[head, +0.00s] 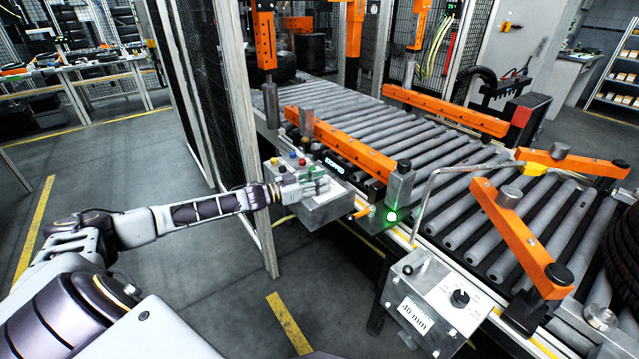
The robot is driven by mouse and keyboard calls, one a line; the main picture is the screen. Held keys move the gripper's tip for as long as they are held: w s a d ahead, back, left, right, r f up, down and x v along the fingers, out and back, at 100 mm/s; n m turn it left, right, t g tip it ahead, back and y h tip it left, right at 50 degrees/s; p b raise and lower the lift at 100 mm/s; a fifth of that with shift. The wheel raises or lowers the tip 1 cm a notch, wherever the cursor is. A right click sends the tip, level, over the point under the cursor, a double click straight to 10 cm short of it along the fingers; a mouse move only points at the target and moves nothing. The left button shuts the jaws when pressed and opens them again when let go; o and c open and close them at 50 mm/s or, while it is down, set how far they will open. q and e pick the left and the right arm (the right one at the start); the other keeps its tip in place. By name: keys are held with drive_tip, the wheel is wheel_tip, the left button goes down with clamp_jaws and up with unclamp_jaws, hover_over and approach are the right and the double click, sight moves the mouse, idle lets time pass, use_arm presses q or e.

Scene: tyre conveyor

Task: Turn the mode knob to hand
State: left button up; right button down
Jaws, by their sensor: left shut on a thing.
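The grey control box (325,208) stands beside the conveyor, with several coloured buttons along the far side of its top. My left arm reaches in from the left, and my left gripper (318,186) is over the top of this box. It is shut on the mode knob, which its fingers hide, so I cannot read the knob's setting. A lit display reading STOPPED (336,163) is just behind the box. My right gripper is not in view.
A second grey box (437,290) with a black knob (460,298) and a "40 mm" label stands at the lower right. Orange guide bars (340,144) cross the roller conveyor (340,101). A green light (391,216) glows at its edge. A fence post (262,240) rises beside my arm.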

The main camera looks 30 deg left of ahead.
use_arm(q)
drive_tip(key=shift+r, duration=0.1)
drive_tip(key=o, duration=1.1)
drive_tip(key=shift+d, duration=0.1)
drive_tip(key=shift+c, duration=0.2)
drive_tip(key=shift+s, duration=0.15)
drive_tip(key=shift+s+a+f, duration=0.2)
drive_tip(key=shift+s+a, duration=0.45)
drive_tip(key=v, duration=0.9)
drive_tip(key=shift+s, duration=0.2)
idle(0.5)
drive_tip(key=shift+s+a+r, duration=0.1)
drive_tip(key=shift+s+a, duration=0.05)
drive_tip(key=shift+a, duration=0.05)
drive_tip(key=shift+a, duration=0.1)
idle(0.8)
